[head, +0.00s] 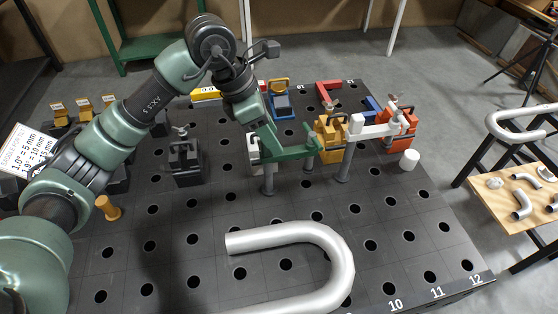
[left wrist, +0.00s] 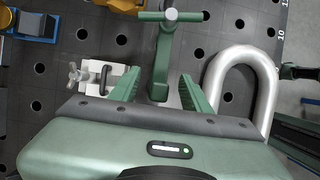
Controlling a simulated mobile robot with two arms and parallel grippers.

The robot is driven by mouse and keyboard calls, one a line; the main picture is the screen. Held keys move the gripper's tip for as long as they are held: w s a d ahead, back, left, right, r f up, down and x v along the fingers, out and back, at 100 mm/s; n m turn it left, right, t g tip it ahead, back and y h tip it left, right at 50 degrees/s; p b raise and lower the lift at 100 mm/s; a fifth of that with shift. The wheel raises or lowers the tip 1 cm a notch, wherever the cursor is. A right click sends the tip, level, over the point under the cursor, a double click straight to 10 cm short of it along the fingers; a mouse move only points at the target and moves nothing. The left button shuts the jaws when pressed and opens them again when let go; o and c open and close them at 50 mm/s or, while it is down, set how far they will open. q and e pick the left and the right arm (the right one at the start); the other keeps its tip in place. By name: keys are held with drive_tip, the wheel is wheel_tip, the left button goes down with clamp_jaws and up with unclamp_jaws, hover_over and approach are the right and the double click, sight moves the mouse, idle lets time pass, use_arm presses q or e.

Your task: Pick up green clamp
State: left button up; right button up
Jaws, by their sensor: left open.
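The green clamp (head: 297,154) stands on a grey post in the holed black table, near the middle of the head view. In the left wrist view my left gripper (left wrist: 158,92) is open, one finger on each side of the clamp's bar. I cannot tell whether they touch.
A white clamp (head: 376,129) stands to the right, by yellow (head: 329,140) and orange (head: 397,130) blocks. A black block (head: 186,163) stands left. A white block (left wrist: 103,78) is close beside the left finger. A bent steel tube (head: 300,231) lies in front.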

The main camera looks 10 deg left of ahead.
use_arm(q)
drive_tip(key=x, duration=0.1)
drive_tip(key=p+x, duration=0.1)
drive_tip(key=x, duration=0.1)
drive_tip(key=p+x, duration=0.1)
drive_tip(key=shift+s+a+f, duration=0.1)
drive_tip(key=shift+s+f, duration=0.15)
drive_tip(key=shift+f, duration=0.1)
drive_tip(key=shift+w+f, duration=0.2)
drive_tip(key=shift+f, duration=0.35)
clamp_jaws()
drive_tip(key=shift+r, duration=0.2)
idle(0.4)
